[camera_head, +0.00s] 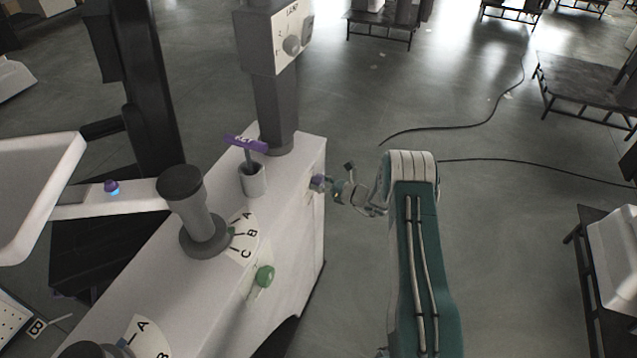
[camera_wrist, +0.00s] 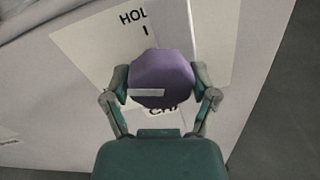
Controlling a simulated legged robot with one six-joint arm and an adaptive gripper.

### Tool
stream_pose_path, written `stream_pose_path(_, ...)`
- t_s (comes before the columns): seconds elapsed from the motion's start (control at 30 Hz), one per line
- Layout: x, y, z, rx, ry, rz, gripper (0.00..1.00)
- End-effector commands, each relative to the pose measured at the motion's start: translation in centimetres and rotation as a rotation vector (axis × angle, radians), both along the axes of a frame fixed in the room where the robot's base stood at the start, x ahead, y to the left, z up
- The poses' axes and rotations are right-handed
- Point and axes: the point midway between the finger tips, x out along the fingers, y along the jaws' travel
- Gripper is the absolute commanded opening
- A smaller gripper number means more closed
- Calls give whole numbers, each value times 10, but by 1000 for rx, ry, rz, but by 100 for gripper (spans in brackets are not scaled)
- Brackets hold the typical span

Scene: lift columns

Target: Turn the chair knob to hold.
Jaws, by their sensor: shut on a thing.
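The chair knob is a purple, many-sided knob (camera_wrist: 161,77) with a pale pointer strip on its face. In the wrist view it sits between the two fingers of my gripper (camera_wrist: 161,92), which is shut on it. The pale strip points to the left. A label plate (camera_wrist: 90,38) behind it shows "HOL" and "I" above the knob and "CHA" below, partly hidden. In the head view the knob (camera_head: 318,183) is on the right side of the white console (camera_head: 285,260), with my gripper (camera_head: 328,185) at it.
The console top carries a grey lever (camera_head: 187,205) by an A-B-C scale, and a purple T-handle (camera_head: 246,145) in a white cup. A green knob (camera_head: 265,276) is on the console side. A dark column (camera_head: 277,110) with a lamp dial box rises behind.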

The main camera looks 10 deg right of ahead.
Motion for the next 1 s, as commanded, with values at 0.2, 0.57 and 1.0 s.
stream_pose_path(0.2,3,-1,2,112,168,-7,28)
stream_pose_path(0.57,4,-3,1,302,451,-9,28)
stream_pose_path(1.0,5,-4,0,523,780,-11,28)
